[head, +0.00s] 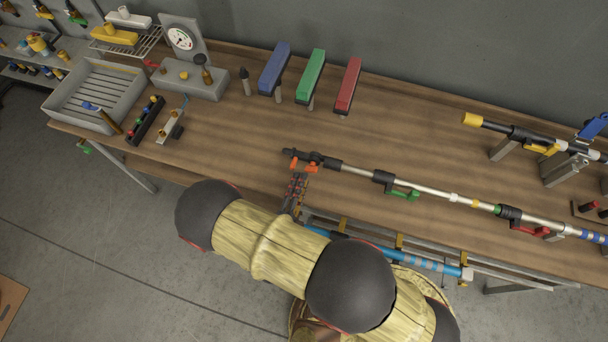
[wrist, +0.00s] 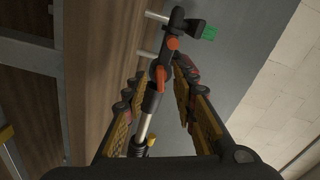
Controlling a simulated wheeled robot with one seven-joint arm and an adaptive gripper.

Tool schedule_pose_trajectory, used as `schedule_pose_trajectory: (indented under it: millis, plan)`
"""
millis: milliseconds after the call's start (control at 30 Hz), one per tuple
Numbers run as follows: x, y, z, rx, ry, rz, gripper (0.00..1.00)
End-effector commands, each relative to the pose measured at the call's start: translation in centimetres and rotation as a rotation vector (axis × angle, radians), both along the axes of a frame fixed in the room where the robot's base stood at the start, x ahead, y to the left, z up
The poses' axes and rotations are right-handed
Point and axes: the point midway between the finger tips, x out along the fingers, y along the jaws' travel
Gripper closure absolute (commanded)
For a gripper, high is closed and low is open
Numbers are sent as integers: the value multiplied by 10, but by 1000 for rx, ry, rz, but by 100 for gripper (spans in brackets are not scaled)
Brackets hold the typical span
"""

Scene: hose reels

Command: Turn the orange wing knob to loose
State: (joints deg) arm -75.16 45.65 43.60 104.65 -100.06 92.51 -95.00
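The orange wing knob (head: 311,167) sits on a black clamp near the left end of a silver pole (head: 355,171) mounted along the bench. In the wrist view the knob (wrist: 160,75) shows between my fingertips, with a second orange part (wrist: 173,43) beyond it. My gripper (head: 297,178) is at the bench's front edge, just in front of the knob in the head view. In the wrist view my gripper (wrist: 163,76) has its fingers apart, one on each side of the knob. Whether either finger touches it I cannot tell.
A green lever (head: 405,194) and a red lever (head: 531,231) sit further right along the pole. A blue pole (head: 385,253) lies below the bench front. Blue (head: 274,67), green (head: 311,75) and red (head: 348,85) blocks stand behind. A grey crate (head: 60,100) is far left.

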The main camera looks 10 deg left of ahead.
Motion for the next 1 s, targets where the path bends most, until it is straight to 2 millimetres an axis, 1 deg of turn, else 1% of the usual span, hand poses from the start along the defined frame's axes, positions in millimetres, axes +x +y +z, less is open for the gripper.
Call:
schedule_pose_trajectory:
  millis: [33,100,300,467,1000]
  plan:
    - [-8,1,0,-1,0,4,73]
    - [-16,2,0,-1,1,2,73]
    - [-31,2,0,-2,1,0,73]
    - [-34,2,0,-1,0,-2,73]
    - [-33,2,0,6,0,-2,73]
